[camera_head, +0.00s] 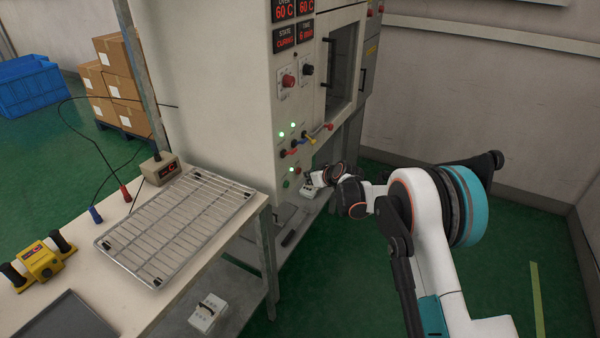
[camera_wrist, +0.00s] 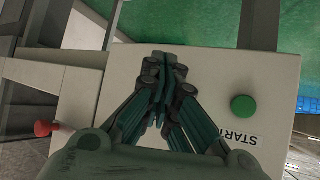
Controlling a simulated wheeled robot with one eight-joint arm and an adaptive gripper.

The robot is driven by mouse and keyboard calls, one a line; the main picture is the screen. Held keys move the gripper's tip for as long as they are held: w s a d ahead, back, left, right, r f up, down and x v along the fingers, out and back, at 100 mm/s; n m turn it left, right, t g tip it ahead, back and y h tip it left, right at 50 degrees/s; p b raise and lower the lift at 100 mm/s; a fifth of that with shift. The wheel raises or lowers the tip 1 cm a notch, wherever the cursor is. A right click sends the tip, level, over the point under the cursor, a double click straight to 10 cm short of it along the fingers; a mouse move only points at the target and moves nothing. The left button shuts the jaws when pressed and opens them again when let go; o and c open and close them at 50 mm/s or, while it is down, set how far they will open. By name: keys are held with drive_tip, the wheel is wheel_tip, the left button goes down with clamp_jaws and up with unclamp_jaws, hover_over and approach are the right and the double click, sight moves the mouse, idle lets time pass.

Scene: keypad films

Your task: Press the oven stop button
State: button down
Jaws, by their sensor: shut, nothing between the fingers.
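The oven (camera_head: 230,90) is a tall cream cabinet in the head view, its displays reading 60 C and CURING. Low on its front are a small red button (camera_head: 297,170) and a green button (camera_head: 286,184). In the wrist view the green button (camera_wrist: 244,106), marked START, is at right. A red button (camera_wrist: 43,128) sticks out at left; its label is not visible. My gripper (camera_wrist: 162,62) is shut and empty, its fingers between the two buttons in the picture. In the head view my gripper (camera_head: 322,177) is just right of the buttons. I cannot tell whether it touches the panel.
Above the buttons are coloured levers (camera_head: 308,141), green lamps and a red knob (camera_head: 288,80). A table with a wire rack (camera_head: 178,225) and a yellow device (camera_head: 40,262) stands at left.

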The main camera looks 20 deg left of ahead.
drive_tip(key=shift+a, duration=0.2)
drive_tip(key=shift+a, duration=0.25)
drive_tip(key=shift+a+b, duration=0.3)
drive_tip(key=shift+a, duration=0.1)
idle(1.0)
idle(0.3)
drive_tip(key=shift+d, duration=0.85)
drive_tip(key=shift+s+d+b, duration=0.15)
drive_tip(key=shift+d+b, duration=0.05)
drive_tip(key=shift+d, duration=1.05)
drive_tip(key=shift+s+d+b, duration=0.1)
drive_tip(key=shift+d+b, duration=0.1)
drive_tip(key=shift+d, duration=1.05)
drive_tip(key=shift+r, duration=0.1)
